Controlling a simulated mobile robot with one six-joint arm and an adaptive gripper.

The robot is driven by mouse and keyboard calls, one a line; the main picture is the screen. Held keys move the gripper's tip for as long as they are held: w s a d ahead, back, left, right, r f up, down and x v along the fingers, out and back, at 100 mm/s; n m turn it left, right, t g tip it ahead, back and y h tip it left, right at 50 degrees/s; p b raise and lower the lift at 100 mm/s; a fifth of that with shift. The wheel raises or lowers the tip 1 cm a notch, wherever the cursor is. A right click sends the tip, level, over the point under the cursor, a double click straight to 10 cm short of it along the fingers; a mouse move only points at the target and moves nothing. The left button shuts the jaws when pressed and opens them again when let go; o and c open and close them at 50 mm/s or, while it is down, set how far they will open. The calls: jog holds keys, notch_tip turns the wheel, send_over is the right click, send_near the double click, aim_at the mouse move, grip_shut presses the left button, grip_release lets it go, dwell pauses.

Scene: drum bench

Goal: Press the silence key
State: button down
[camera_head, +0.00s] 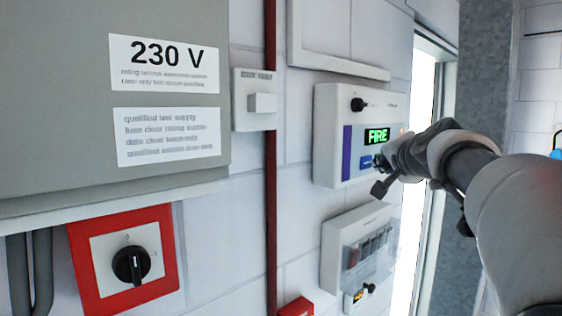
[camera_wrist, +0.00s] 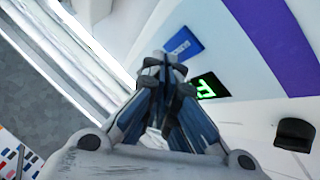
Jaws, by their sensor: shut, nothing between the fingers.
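A white fire panel (camera_head: 336,138) hangs on the wall, with a green lit "FIRE" display (camera_head: 377,135). Just below the display is a blue key (camera_head: 366,162) with small pale lettering that I cannot read clearly; I take it for the silence key. In the wrist view the blue key (camera_wrist: 184,44) shows just beyond my fingertips, beside the partly hidden green display (camera_wrist: 208,86). My gripper (camera_head: 379,164) is shut and empty, close in front of the panel at the key's right. It also shows in the wrist view (camera_wrist: 162,62). I cannot tell whether the tips touch the key.
The panel has a black knob (camera_head: 358,104) and a purple stripe (camera_head: 347,152). Below hangs a box with a clear cover (camera_head: 372,258). A red pipe (camera_head: 270,170), a grey 230 V cabinet (camera_head: 60,110) and a red-framed rotary switch (camera_head: 131,264) are to the left.

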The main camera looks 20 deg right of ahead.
jog(key=shift+w, duration=0.1)
dwell(0.6)
jog(key=shift+w+a, duration=0.15)
jog(key=shift+w, duration=0.2)
jog(key=shift+w+a+p, duration=0.1)
jog(key=shift+w+p, duration=0.05)
jog(key=shift+p, duration=0.2)
dwell(0.4)
jog(key=shift+s+d+b, duration=0.25)
jog(key=shift+s+b, duration=0.3)
jog(key=shift+s, duration=0.05)
jog(key=s+d+b, duration=0.2)
jog(key=s+b, duration=0.2)
jog(key=s, duration=0.1)
jog(key=shift+s+d, duration=0.15)
jog(key=shift+s, duration=0.15)
